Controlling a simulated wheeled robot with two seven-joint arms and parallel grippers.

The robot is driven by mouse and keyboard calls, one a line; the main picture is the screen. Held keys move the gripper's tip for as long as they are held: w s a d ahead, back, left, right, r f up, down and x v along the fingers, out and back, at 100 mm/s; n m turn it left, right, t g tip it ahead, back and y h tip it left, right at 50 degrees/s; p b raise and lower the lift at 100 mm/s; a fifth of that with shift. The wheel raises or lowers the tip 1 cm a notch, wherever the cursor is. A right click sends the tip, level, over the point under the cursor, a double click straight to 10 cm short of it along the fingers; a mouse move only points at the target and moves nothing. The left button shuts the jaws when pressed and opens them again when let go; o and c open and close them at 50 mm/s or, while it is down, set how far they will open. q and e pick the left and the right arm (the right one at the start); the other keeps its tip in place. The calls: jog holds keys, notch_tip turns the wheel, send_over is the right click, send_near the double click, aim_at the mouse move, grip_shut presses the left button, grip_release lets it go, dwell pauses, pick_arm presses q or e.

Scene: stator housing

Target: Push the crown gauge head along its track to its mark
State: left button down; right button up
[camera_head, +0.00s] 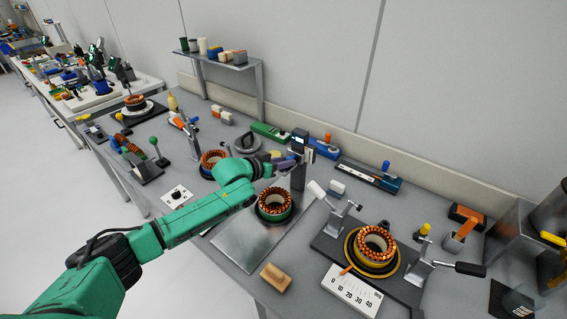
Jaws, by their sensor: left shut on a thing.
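A dark upright post (298,178), which looks like the gauge's track, stands at the back of a shiny metal plate (232,243). A small pale and dark part near its top looks like the crown gauge head (308,154). A copper-wound stator (275,203) in a dark ring sits on the plate, in front of the post. My left arm reaches in from the left over the plate. My left gripper (294,160) is at the upper post and shut on what appears to be the head; its fingertips are small and partly hidden. The mark cannot be made out. My right gripper is not in view.
A second stator (376,243) sits in a clamp fixture at the right, behind a white scale card (350,291). A wooden block (275,277) lies at the front edge. A green device (271,132) and a dark slide unit (368,178) stand along the back.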

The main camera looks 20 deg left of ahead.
pick_arm(q)
jog(key=c, duration=0.6)
grip_release()
jog(key=shift+w+r, duration=0.15)
jog(key=shift+r, duration=0.25)
jog(key=shift+d+f, duration=0.1)
jog(key=shift+f, duration=0.05)
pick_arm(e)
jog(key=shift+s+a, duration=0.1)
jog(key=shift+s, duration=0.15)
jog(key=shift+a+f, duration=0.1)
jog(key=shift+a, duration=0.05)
pick_arm(q)
jog(key=b+v, duration=0.4)
jog(key=v, duration=1)
jog(key=shift+s, duration=0.2)
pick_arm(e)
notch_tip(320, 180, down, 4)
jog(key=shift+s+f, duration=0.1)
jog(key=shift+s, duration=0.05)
